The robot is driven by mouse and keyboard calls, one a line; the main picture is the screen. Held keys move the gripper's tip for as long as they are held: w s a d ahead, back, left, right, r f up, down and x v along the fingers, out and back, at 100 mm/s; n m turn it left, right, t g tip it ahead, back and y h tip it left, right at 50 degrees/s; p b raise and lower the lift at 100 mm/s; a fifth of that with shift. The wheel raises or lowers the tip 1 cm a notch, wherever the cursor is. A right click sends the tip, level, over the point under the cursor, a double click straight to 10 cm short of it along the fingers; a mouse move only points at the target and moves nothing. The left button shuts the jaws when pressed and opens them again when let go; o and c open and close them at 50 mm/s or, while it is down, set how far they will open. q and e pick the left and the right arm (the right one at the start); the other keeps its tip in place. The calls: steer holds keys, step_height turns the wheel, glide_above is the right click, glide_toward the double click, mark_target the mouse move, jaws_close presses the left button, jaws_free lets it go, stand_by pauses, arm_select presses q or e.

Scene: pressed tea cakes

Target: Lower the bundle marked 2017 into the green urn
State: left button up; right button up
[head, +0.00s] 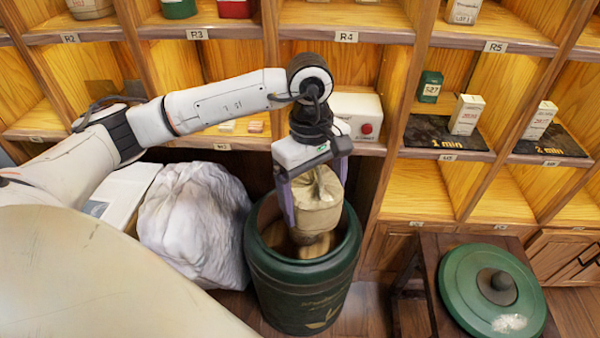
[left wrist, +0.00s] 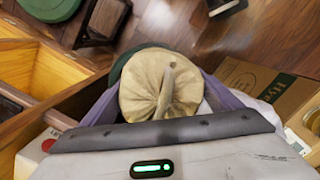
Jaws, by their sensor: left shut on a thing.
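My left gripper (head: 314,207) is shut on a tan cloth bundle (head: 321,203), with its fingers on either side of it. The bundle hangs over the open mouth of the green urn (head: 298,292), its lower part at about rim height. In the left wrist view the bundle (left wrist: 158,84) shows its gathered, twisted top between the purple-grey fingers (left wrist: 160,100). The urn's green rim (left wrist: 135,62) shows partly behind it. No 2017 mark can be read on the bundle. Tan round things (head: 314,246) show inside the urn. My right gripper is not in view.
A white crumpled sack (head: 193,215) stands left of the urn. The green lid (head: 492,290) lies on a dark stool to the right. Wooden shelves with boxes and tins rise behind; a white box with a red button (head: 357,116) sits close behind the gripper.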

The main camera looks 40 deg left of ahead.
arm_select(q)
steer(key=w+a+f+n+t+p, duration=0.1)
steer(key=w+a+f+n+p, duration=0.3)
steer(key=n, duration=0.9)
steer(key=w+a+f+n+b, duration=0.1)
steer(key=a+f+b, duration=0.2)
steer(key=f+b, duration=0.6)
steer(key=shift+w+f, duration=0.2)
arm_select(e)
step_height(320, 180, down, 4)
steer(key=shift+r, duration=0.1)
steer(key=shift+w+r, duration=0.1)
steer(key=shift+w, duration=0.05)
arm_select(q)
steer(key=shift+f, duration=0.15)
